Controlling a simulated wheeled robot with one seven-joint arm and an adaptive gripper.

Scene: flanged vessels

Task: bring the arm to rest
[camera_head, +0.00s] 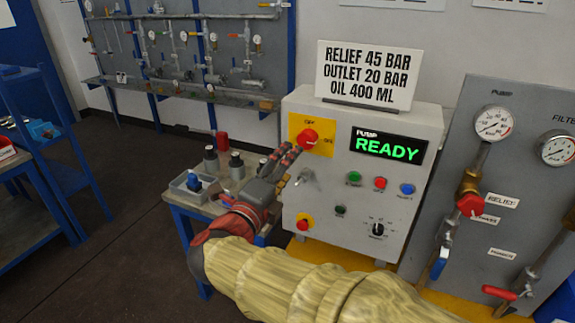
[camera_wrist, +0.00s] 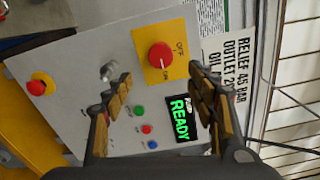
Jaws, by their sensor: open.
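My gripper (camera_head: 287,160) is in front of the left part of the grey pump control box (camera_head: 285,238). In the wrist view my gripper (camera_wrist: 160,100) shows two fingers spread apart with nothing between them. Past the fingertips is the red rotary switch (camera_wrist: 160,56) on its yellow plate. In the head view the red switch (camera_head: 308,138) is just right of the fingertips; whether they touch it cannot be told. My arm reaches in from the bottom of the head view.
A small table (camera_head: 190,207) with bottles and a grey bin (camera_head: 194,187) stands left of the box. A panel with gauges (camera_head: 493,123) and red valve handles (camera_head: 470,205) stands at the right. A sign (camera_head: 367,75) is on the box top. Open floor (camera_head: 110,240) lies left.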

